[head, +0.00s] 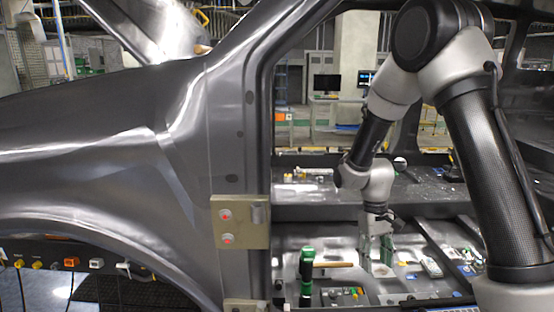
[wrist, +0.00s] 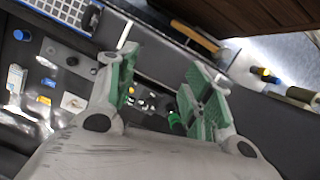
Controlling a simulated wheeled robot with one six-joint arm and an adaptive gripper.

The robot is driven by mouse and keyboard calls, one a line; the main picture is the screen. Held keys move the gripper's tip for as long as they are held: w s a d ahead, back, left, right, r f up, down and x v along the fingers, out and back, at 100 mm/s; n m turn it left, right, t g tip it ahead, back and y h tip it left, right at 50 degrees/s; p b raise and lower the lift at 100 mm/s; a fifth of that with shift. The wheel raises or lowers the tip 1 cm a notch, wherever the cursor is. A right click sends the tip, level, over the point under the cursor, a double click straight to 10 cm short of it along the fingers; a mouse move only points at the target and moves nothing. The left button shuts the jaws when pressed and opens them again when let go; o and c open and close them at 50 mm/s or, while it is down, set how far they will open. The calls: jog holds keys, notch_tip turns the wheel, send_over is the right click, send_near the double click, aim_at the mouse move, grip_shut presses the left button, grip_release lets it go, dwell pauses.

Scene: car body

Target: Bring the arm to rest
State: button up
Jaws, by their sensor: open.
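My arm reaches from the right through the door opening of the grey car body (head: 110,130). My gripper (head: 378,258) hangs low inside the opening, pointing down over the cluttered floor area. In the wrist view, its two green-padded fingers (wrist: 158,92) are spread apart. Nothing is held between them. Small parts and a dark surface show in the gap. Whether the fingertips touch anything below cannot be told.
A green-and-black upright tool (head: 306,270) stands left of my gripper. A metal hinge plate (head: 240,222) sits on the door pillar (head: 240,130). Small parts lie on the shelf (head: 300,212) and the floor. A blue-capped item (wrist: 22,35) lies at upper left in the wrist view.

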jog(key=s+d+r+m+t, duration=0.1)
jog(key=s+d+r+t, duration=0.2)
jog(key=s+r, duration=0.6)
jog(key=s+d+r+m+t, duration=0.1)
jog(key=s+d+r+t, duration=0.3)
jog(key=s+r, duration=0.6)
notch_tip(320, 180, up, 8)
jog(key=shift+d+f+m+t+y, duration=0.1)
jog(key=shift+d+m+t+y, duration=0.25)
jog(key=shift+d, duration=0.6)
jog(key=shift+s, duration=0.1)
